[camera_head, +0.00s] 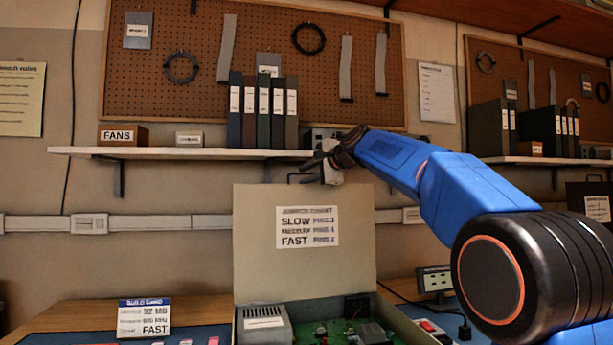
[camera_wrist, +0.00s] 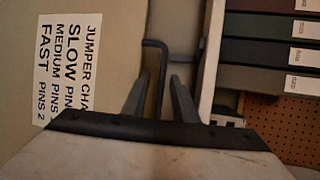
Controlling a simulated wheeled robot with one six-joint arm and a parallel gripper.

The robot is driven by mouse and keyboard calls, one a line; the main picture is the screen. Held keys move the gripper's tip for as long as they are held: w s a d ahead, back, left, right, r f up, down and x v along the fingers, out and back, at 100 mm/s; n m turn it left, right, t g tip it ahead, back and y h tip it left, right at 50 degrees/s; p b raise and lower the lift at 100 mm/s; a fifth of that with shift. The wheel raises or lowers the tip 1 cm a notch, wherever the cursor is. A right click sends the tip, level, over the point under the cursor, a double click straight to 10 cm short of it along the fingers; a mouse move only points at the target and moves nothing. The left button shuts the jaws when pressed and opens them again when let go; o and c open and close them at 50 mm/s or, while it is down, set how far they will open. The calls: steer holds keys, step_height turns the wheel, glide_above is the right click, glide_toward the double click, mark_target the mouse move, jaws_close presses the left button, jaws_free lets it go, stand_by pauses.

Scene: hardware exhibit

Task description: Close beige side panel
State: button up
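The beige side panel (camera_head: 255,250) of the computer case stands upright, open, behind the case's exposed insides. A printed jumper chart (camera_head: 307,227) is on its face; the panel (camera_wrist: 125,22) and chart (camera_wrist: 65,80) also show at the left of the wrist view. A thin dark handle (camera_head: 291,178) sticks up from the panel's top edge. My gripper (camera_head: 318,165) is at this handle. Contact with either finger cannot be told.
A wall shelf (camera_head: 200,153) with several binders (camera_head: 263,112) runs just above and behind the panel's top. The open case (camera_head: 412,333) holds a green board (camera_head: 325,332) and a grey power supply (camera_head: 263,325). A small sign (camera_head: 144,317) stands at the left.

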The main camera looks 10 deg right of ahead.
jaws_close()
stand_by(1.4)
